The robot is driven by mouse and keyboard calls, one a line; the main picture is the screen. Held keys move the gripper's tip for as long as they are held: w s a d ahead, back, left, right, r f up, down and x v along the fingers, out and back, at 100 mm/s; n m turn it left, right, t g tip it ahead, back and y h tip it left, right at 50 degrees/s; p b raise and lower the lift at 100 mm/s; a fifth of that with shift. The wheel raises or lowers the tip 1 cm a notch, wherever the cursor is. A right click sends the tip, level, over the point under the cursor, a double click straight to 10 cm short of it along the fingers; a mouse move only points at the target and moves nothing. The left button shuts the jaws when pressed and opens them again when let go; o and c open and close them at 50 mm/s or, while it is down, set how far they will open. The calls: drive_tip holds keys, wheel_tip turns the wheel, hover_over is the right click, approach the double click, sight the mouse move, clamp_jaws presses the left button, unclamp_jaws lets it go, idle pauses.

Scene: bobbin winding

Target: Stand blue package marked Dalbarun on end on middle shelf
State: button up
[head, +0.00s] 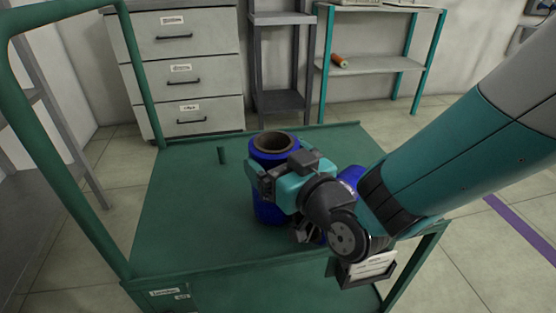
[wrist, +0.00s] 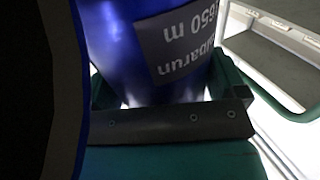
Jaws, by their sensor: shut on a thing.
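The blue package marked Dalbarun (head: 274,147) is a thick blue roll with a brown hollow core, upright at the green cart's middle. I cannot tell whether its base touches the cart top. My gripper (head: 268,177) is shut around its upper side and hides part of it. In the wrist view the package (wrist: 120,50) fills the upper middle between the fingers (wrist: 165,118). Its grey label (wrist: 185,40) reads upside down, with "barun" and "650 m" visible. Grey shelving (head: 284,100) stands behind the cart; I cannot tell which level is the middle shelf.
A second blue thing (head: 350,176) sits partly hidden behind my gripper. A short green peg (head: 222,156) rises from the cart top (head: 185,205). A drawer cabinet (head: 190,70) and a teal-framed rack (head: 328,60) stand behind. The cart's left top is clear.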

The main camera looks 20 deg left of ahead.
drive_tip(key=shift+f, duration=0.2)
drive_tip(key=o, duration=1.3)
drive_tip(key=shift+o, duration=0.2)
drive_tip(key=shift+r, duration=0.1)
drive_tip(key=shift+s+d, duration=0.1)
drive_tip(key=shift+d, duration=0.05)
drive_tip(key=b+v, duration=1.7)
drive_tip(key=b, duration=0.3)
drive_tip(key=shift+s, duration=0.1)
